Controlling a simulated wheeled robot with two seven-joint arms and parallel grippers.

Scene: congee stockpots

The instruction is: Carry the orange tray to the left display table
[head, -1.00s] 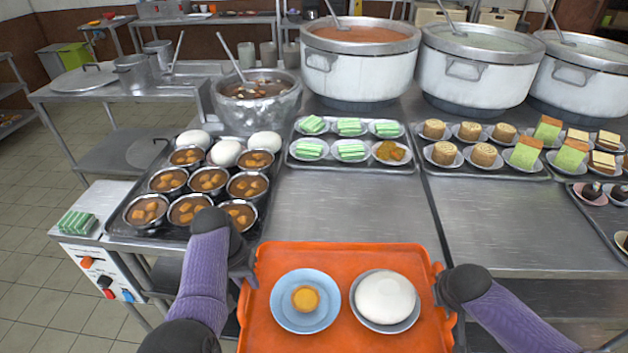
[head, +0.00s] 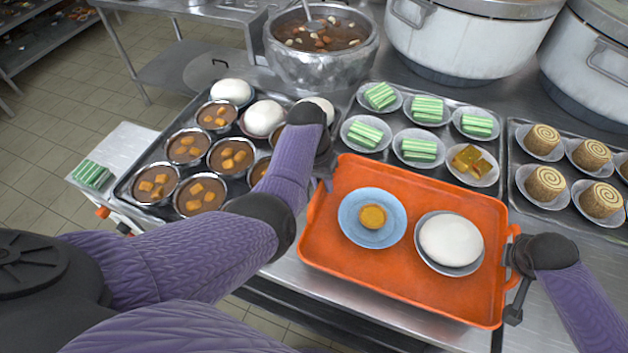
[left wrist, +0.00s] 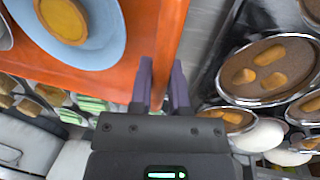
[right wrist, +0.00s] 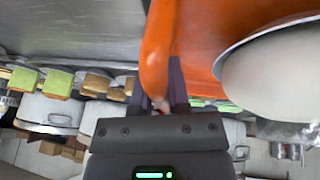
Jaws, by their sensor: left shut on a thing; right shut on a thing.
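The orange tray (head: 400,270) is held level over the front of the steel counter. It carries a blue plate (head: 352,232) with a round yellow cake (head: 373,217) and a grey plate (head: 440,268) with a large white bun (head: 451,240). My left gripper (head: 322,188) is shut on the tray's left edge, its tips partly hidden by my arm; the left wrist view shows the fingers (left wrist: 162,85) at the orange rim. My right gripper (head: 515,262) is shut on the tray's right handle, which passes between the fingers in the right wrist view (right wrist: 165,85).
A dark tray of brown stew bowls (head: 200,192) and white buns (head: 264,118) lies left of the orange tray. Green layered cakes (head: 420,149) sit close behind it, swirl rolls (head: 545,184) to the right. Large pots stand behind. Tiled floor (head: 70,130) is open at left.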

